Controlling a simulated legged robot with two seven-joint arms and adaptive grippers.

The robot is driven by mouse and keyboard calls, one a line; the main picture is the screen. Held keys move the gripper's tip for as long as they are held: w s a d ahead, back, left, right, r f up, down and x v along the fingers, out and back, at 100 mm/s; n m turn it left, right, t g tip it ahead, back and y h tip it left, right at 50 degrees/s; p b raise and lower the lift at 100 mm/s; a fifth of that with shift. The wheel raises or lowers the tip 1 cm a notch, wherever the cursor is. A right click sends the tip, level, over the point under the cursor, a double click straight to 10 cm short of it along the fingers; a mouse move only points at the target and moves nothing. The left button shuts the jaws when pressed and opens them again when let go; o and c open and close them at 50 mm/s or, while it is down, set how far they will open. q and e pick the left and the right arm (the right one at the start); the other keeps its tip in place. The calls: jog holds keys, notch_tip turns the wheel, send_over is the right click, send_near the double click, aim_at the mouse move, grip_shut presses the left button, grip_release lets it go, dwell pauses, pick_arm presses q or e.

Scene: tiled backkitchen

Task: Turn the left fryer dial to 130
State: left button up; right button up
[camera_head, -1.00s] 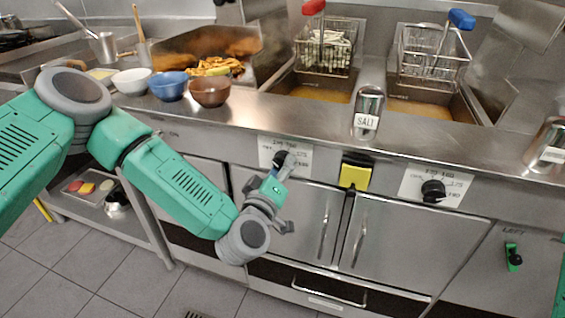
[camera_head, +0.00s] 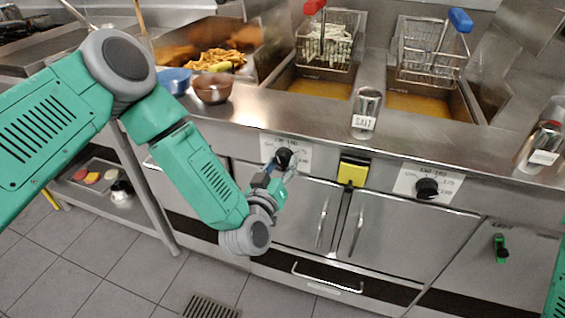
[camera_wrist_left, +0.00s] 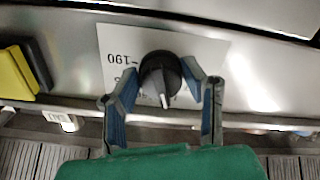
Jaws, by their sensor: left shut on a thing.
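The left fryer dial (camera_head: 283,157) is a black round knob on a white label plate (camera_head: 299,150) on the steel front, below the left fryer. In the left wrist view the dial (camera_wrist_left: 160,72) shows a white pointer mark towards the bottom of the picture. My left gripper (camera_head: 276,170) is at this dial, and in the left wrist view its two blue-padded fingers (camera_wrist_left: 163,84) are shut on it from either side. Most of the scale is hidden; "-190" reads upside down. My right gripper is out of view.
A second black dial (camera_head: 427,188) is on the right plate. A yellow block (camera_head: 353,171) sits between the plates. A salt shaker (camera_head: 366,112) stands on the counter above. Cabinet doors with handles (camera_head: 357,240) lie below the dials.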

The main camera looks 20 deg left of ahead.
pick_arm(q)
jog(key=shift+f, duration=0.15)
jog(key=o, duration=1.1)
jog(key=shift+s+a, duration=0.15)
jog(key=shift+s, duration=2.85)
jog(key=shift+s+a, duration=0.15)
jog(key=shift+s, duration=2.85)
